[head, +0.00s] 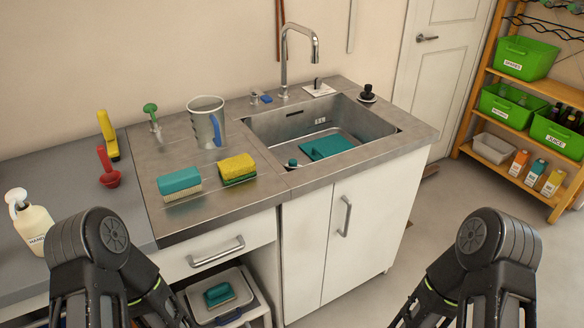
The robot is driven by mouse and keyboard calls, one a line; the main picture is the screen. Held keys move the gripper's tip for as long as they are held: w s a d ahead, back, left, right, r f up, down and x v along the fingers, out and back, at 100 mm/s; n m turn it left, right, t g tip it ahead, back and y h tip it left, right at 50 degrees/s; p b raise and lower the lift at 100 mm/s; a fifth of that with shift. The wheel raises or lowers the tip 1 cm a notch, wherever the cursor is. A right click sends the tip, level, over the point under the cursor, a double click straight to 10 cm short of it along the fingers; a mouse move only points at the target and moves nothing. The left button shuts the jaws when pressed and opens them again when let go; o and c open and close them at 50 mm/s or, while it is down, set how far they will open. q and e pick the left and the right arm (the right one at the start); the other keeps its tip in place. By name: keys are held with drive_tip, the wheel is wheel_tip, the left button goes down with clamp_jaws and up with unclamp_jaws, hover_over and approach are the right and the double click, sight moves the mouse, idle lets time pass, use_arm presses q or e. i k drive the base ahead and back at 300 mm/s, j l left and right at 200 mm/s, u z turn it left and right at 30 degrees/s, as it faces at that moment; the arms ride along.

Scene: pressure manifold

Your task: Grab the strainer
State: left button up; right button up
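I cannot tell for sure which thing is the strainer. A small black knobbed piece (367,93) stands on the steel counter at the sink's right back corner and may be it. The steel sink (377,127) holds a teal flat piece (326,146) and a small teal knob-like piece (292,163). My two black arms show at the bottom left and bottom right, in front of the counter and apart from it. No fingertips of either gripper show.
A metal jug (206,121), a teal sponge (179,184) and a yellow sponge (237,168) stand left of the sink. The tall faucet (285,62) rises behind it. A white soap bottle (28,221) is far left. A shelf (512,172) with green bins is at right.

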sight(293, 162)
drive_tip(key=i+l+z, duration=0.1)
drive_tip(key=i+l, duration=0.25)
drive_tip(key=i+l+z, duration=0.15)
drive_tip(key=i+l, duration=0.2)
drive_tip(key=i, duration=0.2)
drive_tip(key=i+l+z, duration=0.1)
drive_tip(key=i+l, duration=0.15)
drive_tip(key=i, duration=0.2)
